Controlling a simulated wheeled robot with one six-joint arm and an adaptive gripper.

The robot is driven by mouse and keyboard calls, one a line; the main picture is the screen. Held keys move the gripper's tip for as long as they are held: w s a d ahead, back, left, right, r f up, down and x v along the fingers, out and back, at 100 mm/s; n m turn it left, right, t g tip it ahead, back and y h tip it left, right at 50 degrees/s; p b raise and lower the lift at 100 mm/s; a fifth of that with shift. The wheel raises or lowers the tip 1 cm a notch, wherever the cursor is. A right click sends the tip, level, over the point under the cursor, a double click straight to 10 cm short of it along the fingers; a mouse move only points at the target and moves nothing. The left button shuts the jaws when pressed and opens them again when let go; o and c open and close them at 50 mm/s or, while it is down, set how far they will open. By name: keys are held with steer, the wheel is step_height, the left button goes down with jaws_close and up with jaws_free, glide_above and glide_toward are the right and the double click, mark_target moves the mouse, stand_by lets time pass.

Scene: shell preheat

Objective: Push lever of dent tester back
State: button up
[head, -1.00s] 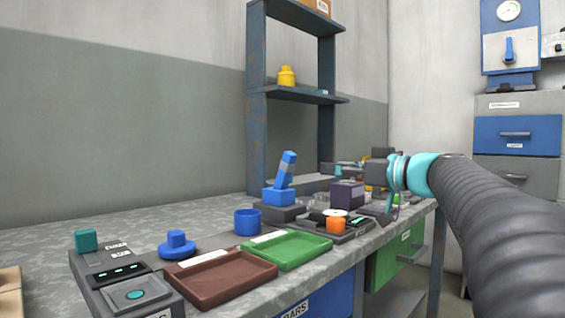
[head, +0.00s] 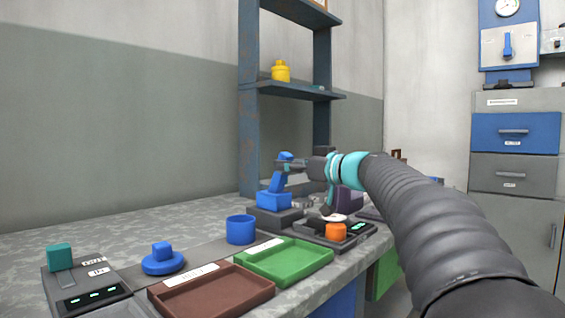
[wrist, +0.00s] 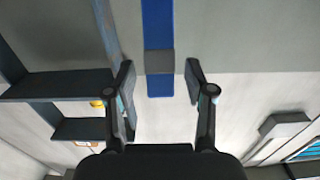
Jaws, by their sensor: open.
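The dent tester (head: 277,218) stands on the bench as a dark base with a blue block on it. Its blue lever (head: 277,183) rises from the block, tilted to the right at the top. My gripper (head: 287,164) is at the upper part of the lever, coming from the right. In the wrist view the lever (wrist: 158,25) shows as a blue bar with a grey band, between the two open fingers (wrist: 160,78), with a gap on each side. Whether they touch it at any point cannot be told.
A blue cup (head: 240,230), green tray (head: 284,262) and brown tray (head: 212,291) lie in front. An orange piece (head: 336,231) sits on a dark device to the right. A shelf post (head: 249,130) rises behind the tester.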

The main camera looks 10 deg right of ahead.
steer(key=shift+x, duration=1.35)
jaws_close()
